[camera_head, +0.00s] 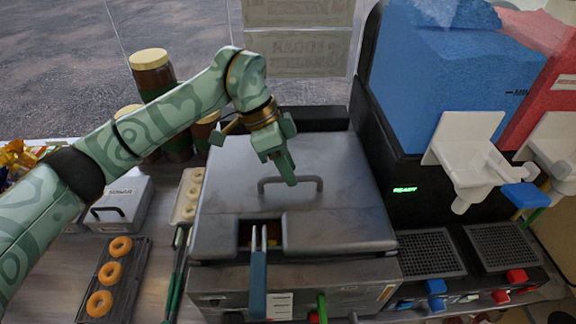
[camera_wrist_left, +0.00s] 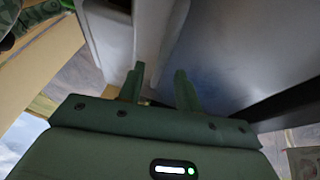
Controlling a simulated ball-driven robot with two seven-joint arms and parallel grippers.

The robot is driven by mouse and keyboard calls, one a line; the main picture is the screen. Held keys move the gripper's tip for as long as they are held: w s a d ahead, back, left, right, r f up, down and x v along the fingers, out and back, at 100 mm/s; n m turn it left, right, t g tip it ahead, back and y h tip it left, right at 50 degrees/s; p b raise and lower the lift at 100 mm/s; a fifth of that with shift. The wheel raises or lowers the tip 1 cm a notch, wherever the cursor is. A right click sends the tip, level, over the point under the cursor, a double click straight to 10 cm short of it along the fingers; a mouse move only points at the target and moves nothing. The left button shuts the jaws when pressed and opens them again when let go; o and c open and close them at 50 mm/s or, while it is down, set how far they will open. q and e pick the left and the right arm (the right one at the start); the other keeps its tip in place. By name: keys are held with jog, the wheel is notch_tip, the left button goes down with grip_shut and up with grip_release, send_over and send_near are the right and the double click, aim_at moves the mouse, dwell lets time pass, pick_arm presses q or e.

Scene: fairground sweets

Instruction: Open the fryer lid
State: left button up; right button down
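The fryer lid (camera_head: 335,215) is a grey metal cover lying flat and closed on the fryer (camera_head: 345,280). Its dark bar handle (camera_head: 318,184) stands up near the lid's middle. My left gripper (camera_head: 290,181) comes over the lid from the left, its green fingers pointing down at the handle and overlapping it in the head view; I cannot tell whether they touch. In the left wrist view, the two fingers (camera_wrist_left: 158,85) are apart, with no handle clearly seen between them. My right gripper is not in view.
A slush machine with a blue tank (camera_head: 450,85) and white taps (camera_head: 465,150) stands right of the fryer. A blue basket handle (camera_head: 258,285) sticks out in front. Doughnuts (camera_head: 110,272) on a rack, a small grey box (camera_head: 122,205) and jars (camera_head: 153,75) are at left.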

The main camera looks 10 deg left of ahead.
pick_arm(q)
jog(key=shift+d+f, duration=0.1)
jog(key=shift+f, duration=0.15)
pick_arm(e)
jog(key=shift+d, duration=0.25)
